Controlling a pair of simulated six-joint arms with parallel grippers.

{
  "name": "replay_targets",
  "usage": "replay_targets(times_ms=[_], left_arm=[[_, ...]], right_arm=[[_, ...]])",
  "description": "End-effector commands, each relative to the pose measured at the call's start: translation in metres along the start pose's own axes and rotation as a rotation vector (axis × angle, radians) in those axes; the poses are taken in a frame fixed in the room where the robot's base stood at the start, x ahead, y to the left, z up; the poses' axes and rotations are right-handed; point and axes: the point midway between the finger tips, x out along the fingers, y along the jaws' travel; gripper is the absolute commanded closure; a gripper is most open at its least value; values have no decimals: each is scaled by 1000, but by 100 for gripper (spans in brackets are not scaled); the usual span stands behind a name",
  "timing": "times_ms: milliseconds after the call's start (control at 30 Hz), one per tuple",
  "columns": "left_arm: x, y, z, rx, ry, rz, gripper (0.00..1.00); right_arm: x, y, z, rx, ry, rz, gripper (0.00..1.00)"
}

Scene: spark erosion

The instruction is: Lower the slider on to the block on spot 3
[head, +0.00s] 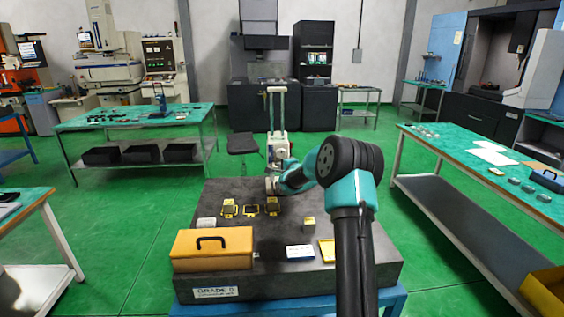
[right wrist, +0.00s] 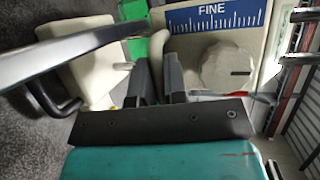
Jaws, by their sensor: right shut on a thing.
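A tall pale stand with a slider (head: 278,150) rises at the back of the dark surface plate (head: 350,262). My right gripper (head: 277,184) is low at the front of this stand. In the right wrist view its fingers (right wrist: 158,88) are close around a cream, lever-like part (right wrist: 157,48); the exact grip is partly hidden. Behind them are a blue "FINE" scale (right wrist: 216,17) and a cream round knob (right wrist: 228,68). A small tan block (head: 309,223) stands apart to the right.
A yellow case (head: 212,250) with a black handle fills the plate's front left. A white-and-blue card (head: 299,252) and a yellow piece (head: 327,250) lie in front. A small white item (head: 206,223) lies left of the row. The plate's middle is clear.

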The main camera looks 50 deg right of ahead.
Motion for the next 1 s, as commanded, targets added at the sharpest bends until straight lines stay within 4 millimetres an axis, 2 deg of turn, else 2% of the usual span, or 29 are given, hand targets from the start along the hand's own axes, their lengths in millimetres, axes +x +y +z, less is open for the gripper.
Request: replay_targets(times_ms=[33,100,400,433,500,833,1000], left_arm=[[0,0,0,0,0,0,57],[0,0,0,0,0,0,57],[0,0,0,0,0,0,57],[0,0,0,0,0,0,57],[0,0,0,0,0,0,57],[0,0,0,0,0,0,57],[0,0,0,0,0,0,57]], right_arm=[[3,12,0,2,0,6,100],[4,19,-1,1,0,4,100],[4,24,-2,2,0,7,100],[4,24,-1,2,0,7,84],[5,25,-1,2,0,8,78],[4,23,-1,1,0,5,78],[-6,22,-2,1,0,4,78]])
